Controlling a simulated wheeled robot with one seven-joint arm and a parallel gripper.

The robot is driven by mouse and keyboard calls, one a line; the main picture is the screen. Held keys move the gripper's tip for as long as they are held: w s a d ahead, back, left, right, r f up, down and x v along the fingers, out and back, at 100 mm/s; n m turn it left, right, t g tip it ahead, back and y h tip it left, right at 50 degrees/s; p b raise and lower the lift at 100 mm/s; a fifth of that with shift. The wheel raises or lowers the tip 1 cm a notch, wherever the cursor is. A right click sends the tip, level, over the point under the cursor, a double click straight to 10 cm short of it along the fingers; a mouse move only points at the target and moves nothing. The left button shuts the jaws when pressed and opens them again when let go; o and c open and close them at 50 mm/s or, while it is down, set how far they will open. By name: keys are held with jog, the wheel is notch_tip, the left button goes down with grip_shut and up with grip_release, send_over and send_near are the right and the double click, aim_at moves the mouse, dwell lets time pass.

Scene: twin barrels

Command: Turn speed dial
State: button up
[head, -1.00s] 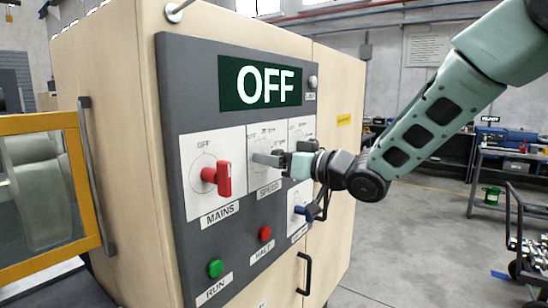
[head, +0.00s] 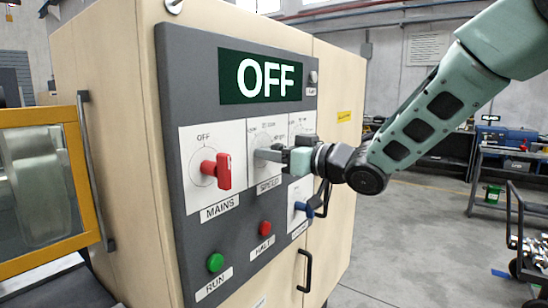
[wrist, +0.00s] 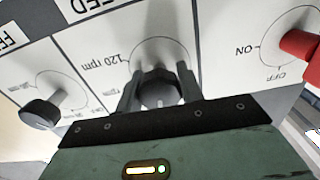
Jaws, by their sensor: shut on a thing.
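The speed dial (wrist: 158,92) is a dark knob on a white plate marked in rpm. In the wrist view it sits between my two fingers, with "120 rpm" readable on the plate beside it. My gripper (wrist: 160,88) is shut on it. In the head view my gripper (head: 270,155) reaches in from the right to the white speed plate (head: 268,131), above the SPEED label (head: 269,184). There the fingers hide most of the knob, and its exact setting cannot be read. The display (head: 268,78) above shows OFF.
The green RUN button (head: 215,262) and red HALT button (head: 265,228) are lower. A black door handle (head: 305,270) juts out.

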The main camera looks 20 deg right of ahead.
jog(key=n+b, duration=0.5)
jog(key=shift+f, duration=0.2)
jog(key=n+b, duration=0.2)
jog(key=n, duration=0.1)
jog(key=shift+r+b, duration=0.1)
jog(key=shift+b, duration=0.3)
jog(key=shift+r+n, duration=0.1)
jog(key=shift+n, duration=0.3)
jog(key=o, duration=1)
jog(key=shift+s, duration=0.1)
